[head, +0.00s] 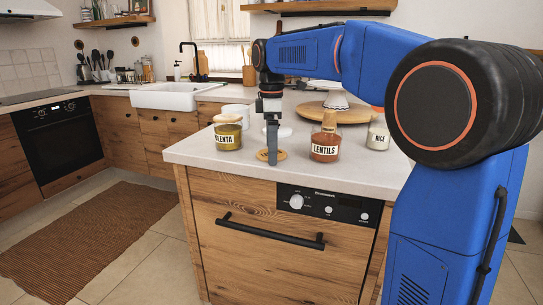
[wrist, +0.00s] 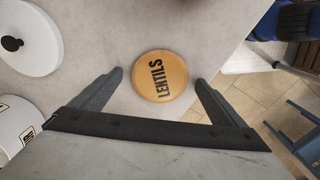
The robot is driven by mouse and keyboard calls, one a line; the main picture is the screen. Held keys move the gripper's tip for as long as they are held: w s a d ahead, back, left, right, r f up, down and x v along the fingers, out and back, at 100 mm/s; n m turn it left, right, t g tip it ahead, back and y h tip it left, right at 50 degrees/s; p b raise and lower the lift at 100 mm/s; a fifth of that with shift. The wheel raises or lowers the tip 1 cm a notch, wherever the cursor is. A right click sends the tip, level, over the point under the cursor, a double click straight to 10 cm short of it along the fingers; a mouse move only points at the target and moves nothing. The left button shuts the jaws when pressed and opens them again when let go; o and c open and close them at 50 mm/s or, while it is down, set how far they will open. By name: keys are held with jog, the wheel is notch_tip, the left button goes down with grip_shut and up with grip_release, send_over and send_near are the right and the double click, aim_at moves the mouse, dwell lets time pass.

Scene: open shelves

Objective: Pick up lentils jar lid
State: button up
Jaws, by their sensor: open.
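The lentils jar lid (wrist: 160,77) is a round, light wooden disc marked LENTILS. It lies flat on the counter, and in the head view the lid (head: 259,156) is partly hidden behind my gripper (head: 272,157). In the wrist view my gripper (wrist: 159,80) is open, with one finger to each side of the lid and gaps between them and its edge. The lentils jar (head: 324,150) stands to the right of the lid in the head view, filled orange-red.
The polenta jar (head: 228,136) stands left of the lid and the rice jar (head: 378,136) further right. A white lid with a black knob (wrist: 27,43) and a white canister (wrist: 14,130) are on the left in the wrist view. The counter edge (wrist: 232,57) is close on the right.

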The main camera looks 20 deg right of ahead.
dwell(0.4)
jog(key=c, duration=1.1)
